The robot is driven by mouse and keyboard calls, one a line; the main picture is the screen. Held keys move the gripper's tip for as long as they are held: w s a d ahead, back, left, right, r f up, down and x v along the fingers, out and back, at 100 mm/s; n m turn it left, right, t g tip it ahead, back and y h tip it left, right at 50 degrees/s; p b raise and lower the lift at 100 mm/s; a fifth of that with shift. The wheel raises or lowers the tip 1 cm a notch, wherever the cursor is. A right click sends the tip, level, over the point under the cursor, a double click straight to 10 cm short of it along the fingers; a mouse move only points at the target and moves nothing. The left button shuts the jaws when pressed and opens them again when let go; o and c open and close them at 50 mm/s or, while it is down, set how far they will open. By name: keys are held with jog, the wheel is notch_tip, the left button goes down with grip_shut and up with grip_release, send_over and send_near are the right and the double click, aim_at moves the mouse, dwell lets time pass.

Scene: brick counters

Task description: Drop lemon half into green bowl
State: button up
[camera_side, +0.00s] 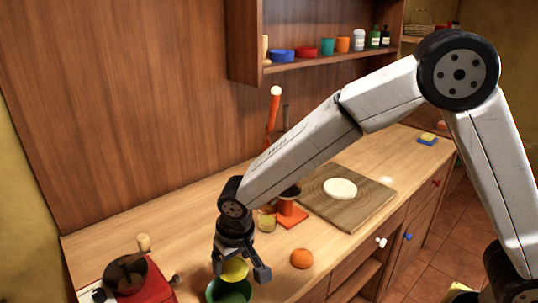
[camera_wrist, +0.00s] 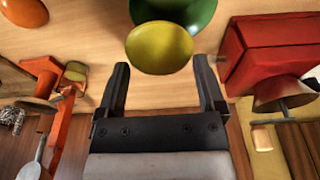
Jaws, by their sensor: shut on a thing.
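The lemon half (camera_side: 234,269) is yellow and sits between the fingers of my gripper (camera_side: 240,267), which is shut on it. In the wrist view the lemon half (camera_wrist: 160,48) shows at the fingertips of my gripper (camera_wrist: 161,64). The green bowl (camera_side: 229,292) is on the counter directly below the lemon half in the side view, cut by the bottom edge. In the wrist view the green bowl (camera_wrist: 198,14) is partly hidden behind the lemon half. The exact height above the bowl is hard to tell.
A red grinder (camera_side: 150,285) stands left of the bowl. An orange (camera_side: 302,259) lies to its right on the wooden counter.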

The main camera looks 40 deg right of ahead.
jog(key=shift+f, duration=0.6)
jog(key=o, duration=0.7)
jog(key=shift+r, duration=0.15)
jog(key=shift+s+r, duration=0.25)
jog(key=shift+r, duration=1)
jog(key=shift+s+r, duration=0.3)
jog(key=shift+r, duration=0.95)
jog(key=shift+s+r, duration=0.25)
jog(key=shift+r, duration=1)
jog(key=shift+s+d+f, duration=0.1)
jog(key=shift+d+f, duration=0.05)
jog(key=shift+d, duration=0.4)
jog(key=s+d+f, duration=0.2)
jog(key=s+d, duration=0.4)
jog(key=d, duration=0.3)
jog(key=s+d+f, duration=0.3)
jog(key=s+d, duration=0.3)
jog(key=d, duration=0.4)
jog(key=shift+d+f, duration=0.15)
jog(key=shift+f, duration=0.05)
